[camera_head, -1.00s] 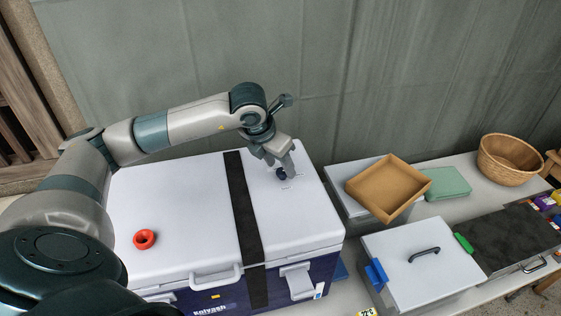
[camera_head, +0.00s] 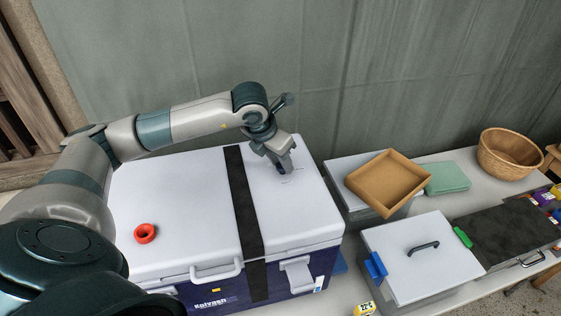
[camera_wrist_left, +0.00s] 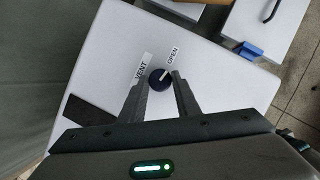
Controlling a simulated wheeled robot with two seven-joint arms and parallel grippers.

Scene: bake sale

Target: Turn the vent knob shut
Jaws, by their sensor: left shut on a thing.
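The vent knob (camera_wrist_left: 159,80) is a dark round knob on the white lid of the big cooler (camera_head: 180,190). In the left wrist view a small pale mark on it points toward the OPEN label (camera_wrist_left: 174,55); a VENT label (camera_wrist_left: 144,68) is beside it. My left gripper (camera_head: 283,168) points down at the lid's right part. Its fingers (camera_wrist_left: 160,84) are on both sides of the knob, shut on it. In the head view the fingers mostly hide the knob.
A black strap (camera_head: 243,200) crosses the lid, and a red ring (camera_head: 145,233) lies to its left. To the right are a cardboard tray (camera_head: 388,180), a green box (camera_head: 446,178), a handled white-lidded box (camera_head: 405,270) and a wicker basket (camera_head: 510,155). A curtain hangs behind.

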